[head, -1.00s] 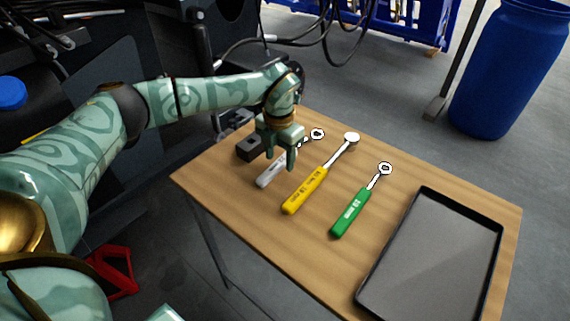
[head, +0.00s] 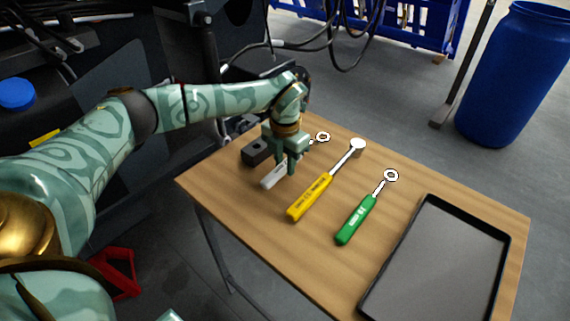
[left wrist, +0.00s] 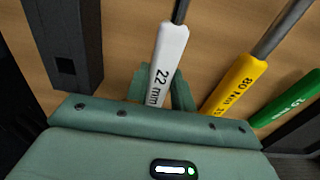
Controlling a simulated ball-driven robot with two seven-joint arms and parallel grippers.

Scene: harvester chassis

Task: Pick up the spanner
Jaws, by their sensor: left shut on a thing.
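The white-handled spanner marked 22 mm (head: 273,178) lies on the wooden table, its ring end (head: 323,137) pointing to the far side. My left gripper (head: 286,166) is over its handle with the fingers down on both sides, shut on it. In the left wrist view the white handle (left wrist: 169,60) runs between the fingers, which partly hide it. A green-handled ring spanner (head: 356,219) and a yellow-handled tool (head: 309,198) lie to the right. My right gripper is not in view.
A dark block (head: 257,152) stands close on the left of my gripper; the left wrist view shows it too (left wrist: 65,60). A black-rimmed grey tray (head: 434,270) is at the table's right. Bare wood lies in front of the tools. A blue barrel (head: 515,75) stands behind.

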